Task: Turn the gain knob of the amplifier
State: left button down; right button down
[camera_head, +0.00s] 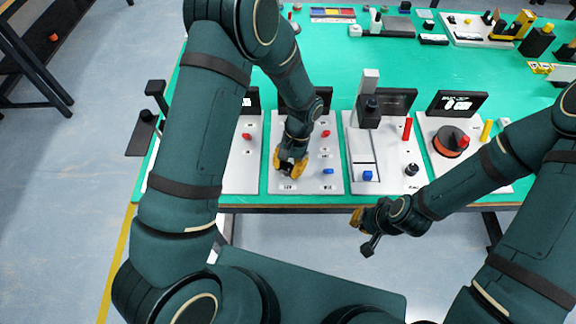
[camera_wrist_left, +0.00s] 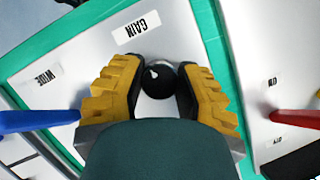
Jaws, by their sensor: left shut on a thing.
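The black gain knob (camera_wrist_left: 158,80), with a white pointer mark, sits on the white amplifier panel (camera_wrist_left: 85,62) beside the "GAIN" label (camera_wrist_left: 137,28). My left gripper (camera_wrist_left: 160,72) has its yellow ridged fingers on both sides of the knob and is shut on it. In the head view my left gripper (camera_head: 290,165) is at the front left of the amplifier panel (camera_head: 308,182) and mostly hides the knob. My right gripper (camera_head: 362,231) is in front of the table edge, empty, with its fingers apart.
The panel also has a red control (camera_head: 326,133) and a blue control (camera_head: 328,171). Other stations stand alongside, one with a red post (camera_head: 407,129) and one with an orange-black disc (camera_head: 450,142). Small items crowd the back; green table between is clear.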

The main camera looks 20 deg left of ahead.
pick_arm(q)
jog(key=shift+s+f, duration=0.1)
jog(key=shift+s, duration=0.05)
jog(key=c, duration=0.6)
grip_release()
jog(key=v, duration=1.2)
